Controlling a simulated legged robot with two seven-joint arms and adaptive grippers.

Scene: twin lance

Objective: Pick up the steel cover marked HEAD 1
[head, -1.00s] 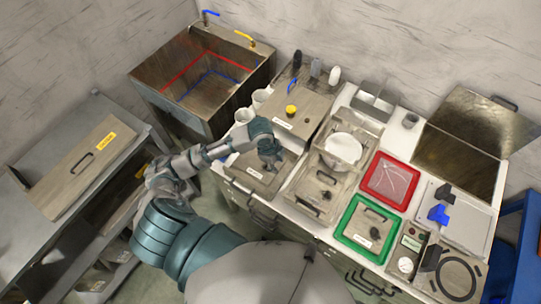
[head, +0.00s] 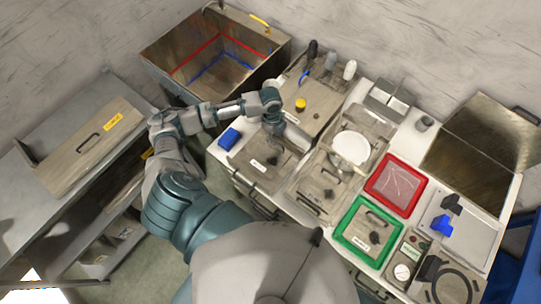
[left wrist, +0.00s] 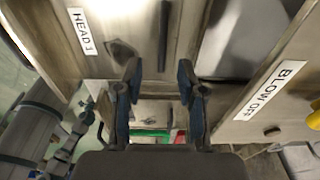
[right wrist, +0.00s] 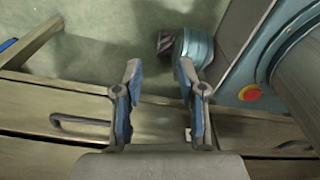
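The steel cover marked HEAD 1 (head: 275,175) lies at the left front of the bench, with a white label and a small dark knob. In the left wrist view the same cover (left wrist: 125,20) fills the upper left, its HEAD 1 label readable. My left gripper (head: 299,141) hangs over the bench near the cover's far right side. In the left wrist view its fingers (left wrist: 158,72) are apart with nothing between them, beside the cover's knob. My right gripper (right wrist: 157,72) is open and empty, by the bench front; I cannot see it in the head view.
The BLOW OFF cover (head: 318,92) with a yellow knob lies behind. A blue block (head: 230,138) is left of the HEAD 1 cover. A white dish (head: 350,147), red tray (head: 380,200) and green tray (head: 345,232) are to the right. A sink (head: 215,70) stands behind left.

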